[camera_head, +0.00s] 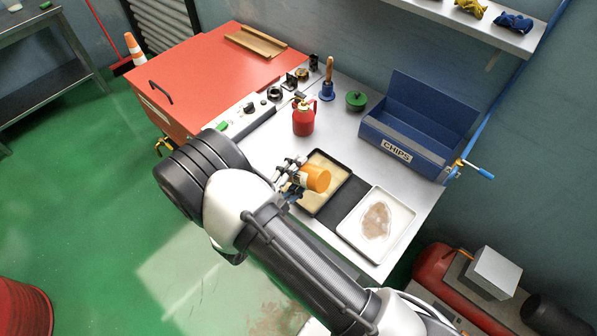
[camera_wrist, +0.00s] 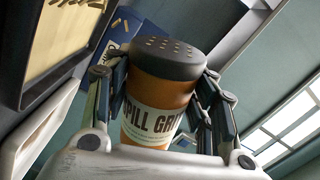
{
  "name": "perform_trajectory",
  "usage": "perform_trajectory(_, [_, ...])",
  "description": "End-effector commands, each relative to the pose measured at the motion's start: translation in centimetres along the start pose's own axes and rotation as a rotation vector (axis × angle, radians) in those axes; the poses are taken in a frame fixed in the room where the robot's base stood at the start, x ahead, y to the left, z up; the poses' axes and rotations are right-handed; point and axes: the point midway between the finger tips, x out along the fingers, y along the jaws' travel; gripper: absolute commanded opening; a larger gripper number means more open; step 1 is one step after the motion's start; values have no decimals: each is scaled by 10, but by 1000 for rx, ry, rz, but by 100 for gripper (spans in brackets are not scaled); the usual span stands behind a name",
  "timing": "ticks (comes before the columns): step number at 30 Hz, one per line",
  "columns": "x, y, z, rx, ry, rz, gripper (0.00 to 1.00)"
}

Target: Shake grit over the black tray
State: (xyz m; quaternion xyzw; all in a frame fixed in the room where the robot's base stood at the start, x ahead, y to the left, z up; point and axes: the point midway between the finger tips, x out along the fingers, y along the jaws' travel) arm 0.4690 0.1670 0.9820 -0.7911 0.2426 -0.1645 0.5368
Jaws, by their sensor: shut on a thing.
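My gripper (camera_head: 299,177) is shut on an orange canister (camera_head: 317,179) and holds it tilted above the black tray (camera_head: 330,206). In the wrist view the canister (camera_wrist: 158,97) sits between both fingers (camera_wrist: 160,100). Its label reads "...PILL GRIT", and its dark lid (camera_wrist: 168,57) has several holes. In the head view the lid is not clear. The black tray has a black rim and a pale tan inside, partly hidden by the canister and gripper. In the wrist view the black tray (camera_wrist: 22,85) is at upper left, with small tan pieces on its inside.
A white tray (camera_head: 403,230) with a brownish patch lies right of the black tray, past a dark strip.

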Motion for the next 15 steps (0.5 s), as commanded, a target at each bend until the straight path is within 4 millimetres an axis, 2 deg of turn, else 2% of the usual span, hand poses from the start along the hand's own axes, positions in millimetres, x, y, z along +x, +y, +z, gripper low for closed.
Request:
perform_trajectory(5, [1, 0, 0, 0, 1, -1, 13])
perform_trajectory(15, [17, 0, -1, 0, 2, -1, 13])
